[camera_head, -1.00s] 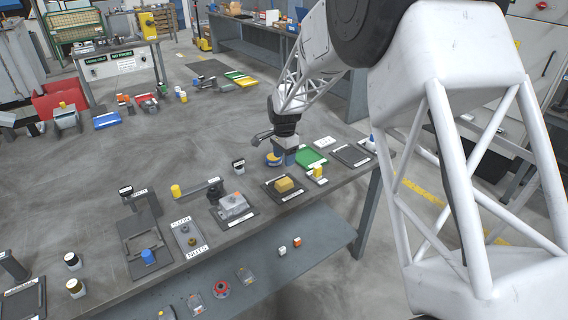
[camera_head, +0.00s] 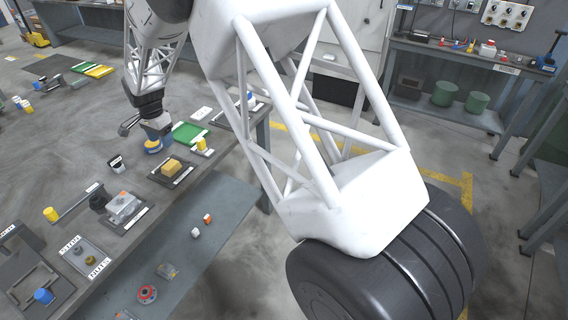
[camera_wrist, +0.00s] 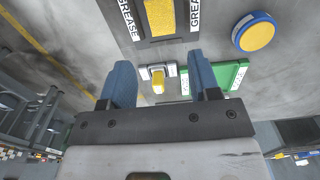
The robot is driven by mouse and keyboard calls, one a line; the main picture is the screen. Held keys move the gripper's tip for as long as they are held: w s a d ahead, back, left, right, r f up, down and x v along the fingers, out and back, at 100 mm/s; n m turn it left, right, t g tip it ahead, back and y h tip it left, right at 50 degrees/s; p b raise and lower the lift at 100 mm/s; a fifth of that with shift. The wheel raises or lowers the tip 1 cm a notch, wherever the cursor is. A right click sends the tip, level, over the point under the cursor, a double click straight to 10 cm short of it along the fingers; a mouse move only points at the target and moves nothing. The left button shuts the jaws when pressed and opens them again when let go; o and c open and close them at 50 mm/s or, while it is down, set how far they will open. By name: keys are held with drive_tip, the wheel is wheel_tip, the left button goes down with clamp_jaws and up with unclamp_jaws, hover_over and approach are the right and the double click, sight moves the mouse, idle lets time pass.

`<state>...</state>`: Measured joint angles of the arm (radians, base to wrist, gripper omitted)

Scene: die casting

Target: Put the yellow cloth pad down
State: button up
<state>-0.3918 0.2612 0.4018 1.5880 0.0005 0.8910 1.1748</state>
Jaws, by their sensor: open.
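The yellow cloth pad (camera_head: 171,166) lies on a dark tray on the bench, in the lower left of the head view. In the wrist view the pad (camera_wrist: 160,16) is at the top, on the dark tray between two labels reading GREASE. My gripper (camera_head: 160,138) is above the bench, behind the pad and apart from it. In the wrist view its two blue fingers (camera_wrist: 162,82) stand wide apart with nothing held between them. The fingertips are partly hard to make out in the head view.
A round blue tin with a yellow top (camera_wrist: 255,33) is close by. A small yellow-capped item (camera_wrist: 158,80) and a green tray (camera_wrist: 229,76) lie below the fingers. A lower shelf (camera_head: 200,226) holds small parts.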

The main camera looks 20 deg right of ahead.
drive_tip(key=s+d+r+n+t, duration=0.1)
drive_tip(key=s+d+r+n, duration=0.3)
drive_tip(key=s+d+r, duration=1.4)
drive_tip(key=s+d+n, duration=0.1)
drive_tip(key=s+d, duration=0.4)
drive_tip(key=s, duration=0.5)
drive_tip(key=s+d+n+t, duration=0.1)
drive_tip(key=s+d, duration=0.4)
drive_tip(key=s, duration=0.5)
drive_tip(key=s+d+n, duration=0.2)
drive_tip(key=s+d, duration=0.3)
drive_tip(key=s, duration=0.6)
drive_tip(key=shift+r+n+t, duration=0.2)
drive_tip(key=shift+n+t, duration=0.1)
drive_tip(key=shift+n, duration=0.1)
drive_tip(key=shift+c, duration=0.3)
